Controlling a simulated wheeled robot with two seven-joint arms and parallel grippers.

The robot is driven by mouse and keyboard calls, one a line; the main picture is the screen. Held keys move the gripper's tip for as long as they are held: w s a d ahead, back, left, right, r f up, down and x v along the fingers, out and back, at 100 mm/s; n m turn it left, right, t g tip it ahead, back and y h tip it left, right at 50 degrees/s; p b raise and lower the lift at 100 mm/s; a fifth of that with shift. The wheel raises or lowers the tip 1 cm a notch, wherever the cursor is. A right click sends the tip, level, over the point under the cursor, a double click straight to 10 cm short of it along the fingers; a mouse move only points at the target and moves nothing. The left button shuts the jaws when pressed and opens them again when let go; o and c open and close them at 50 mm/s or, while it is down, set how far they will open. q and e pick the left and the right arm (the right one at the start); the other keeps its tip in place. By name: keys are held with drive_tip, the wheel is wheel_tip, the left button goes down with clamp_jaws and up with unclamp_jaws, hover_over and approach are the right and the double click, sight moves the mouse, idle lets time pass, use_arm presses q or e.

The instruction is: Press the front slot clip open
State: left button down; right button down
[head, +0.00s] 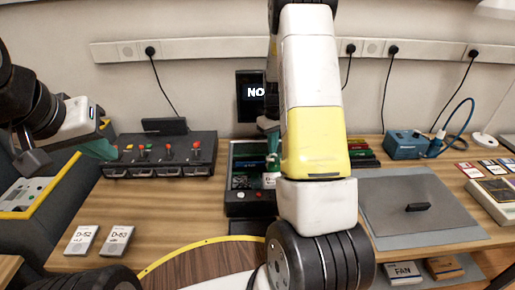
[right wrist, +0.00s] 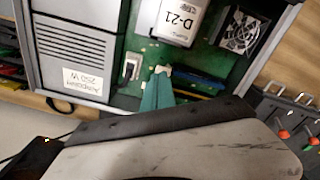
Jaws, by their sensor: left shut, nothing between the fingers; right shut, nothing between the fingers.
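In the right wrist view, my right gripper (right wrist: 160,78) is shut and empty, its teal fingertips over the green board (right wrist: 125,101). A small pale clip (right wrist: 163,69) shows right at the fingertips, at the left end of long dark and blue slots (right wrist: 205,87). I cannot tell whether the tips touch it, and the fingers hide part of this area. In the head view, the open case (head: 236,150) is at the centre, and my right arm hides much of it. My left gripper (head: 107,151) is shut and empty at the left, away from the case.
In the right wrist view, a white D-21 unit (right wrist: 180,20), a fan (right wrist: 243,33) and a power supply (right wrist: 75,55) surround the clip area. In the head view, a box with coloured knobs (head: 165,155), two labelled cards (head: 82,240) and a grey mat (head: 420,190) lie around.

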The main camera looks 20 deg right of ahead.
drive_tip(key=shift+r, duration=2.25)
drive_tip(key=s+a+r+t+y, duration=0.1)
drive_tip(key=s+a+r, duration=0.25)
drive_tip(key=r, duration=0.25)
drive_tip(key=s+a+r+m+t, duration=0.1)
drive_tip(key=s+a+r, duration=0.1)
drive_tip(key=s+r, duration=0.25)
drive_tip(key=s+a+r+t+y, duration=0.1)
drive_tip(key=s+a+r, duration=0.2)
drive_tip(key=r, duration=0.4)
drive_tip(key=s+a+r+t, duration=0.1)
drive_tip(key=s+a+r, duration=0.1)
drive_tip(key=s, duration=0.5)
drive_tip(key=s+a+r+m+t, duration=0.1)
drive_tip(key=s+a+r+t, duration=0.1)
drive_tip(key=s, duration=0.5)
drive_tip(key=shift+s+a+r, duration=0.15)
drive_tip(key=shift+s+a, duration=0.25)
drive_tip(key=shift+a, duration=0.4)
drive_tip(key=shift+w, duration=0.1)
